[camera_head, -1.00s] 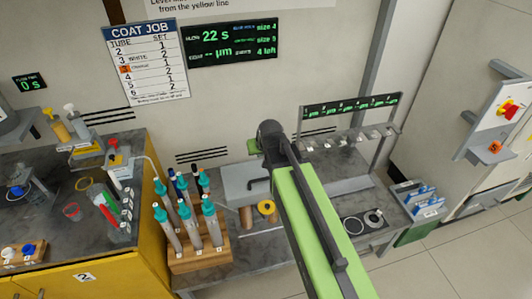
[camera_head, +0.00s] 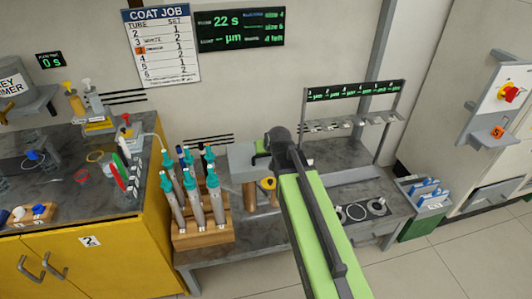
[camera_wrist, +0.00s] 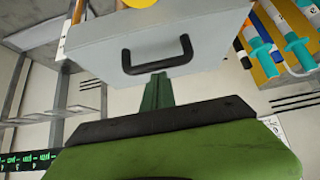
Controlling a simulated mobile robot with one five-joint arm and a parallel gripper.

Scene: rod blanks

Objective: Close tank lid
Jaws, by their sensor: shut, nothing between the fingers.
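A light grey tank part with a slanted panel, which looks like the lid, (camera_head: 241,158) stands on the bench behind the tube rack, partly hidden by my arm. In the wrist view the grey panel (camera_wrist: 200,58) fills the top middle and carries a black U-shaped handle (camera_wrist: 157,68). My gripper (camera_wrist: 158,90) is shut and empty, its dark green fingers pointing at the panel just below the handle in the picture. I cannot tell if they touch it. In the head view my gripper (camera_head: 261,147) shows as a small green piece by the panel. How far the lid is open is unclear.
A wooden rack (camera_head: 203,236) of teal-capped tubes stands left of the tank, close to it. A yellow cabinet (camera_head: 110,262) is further left. A hook stand (camera_head: 355,122) and round fixtures (camera_head: 362,211) are on the right. Open floor lies in front.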

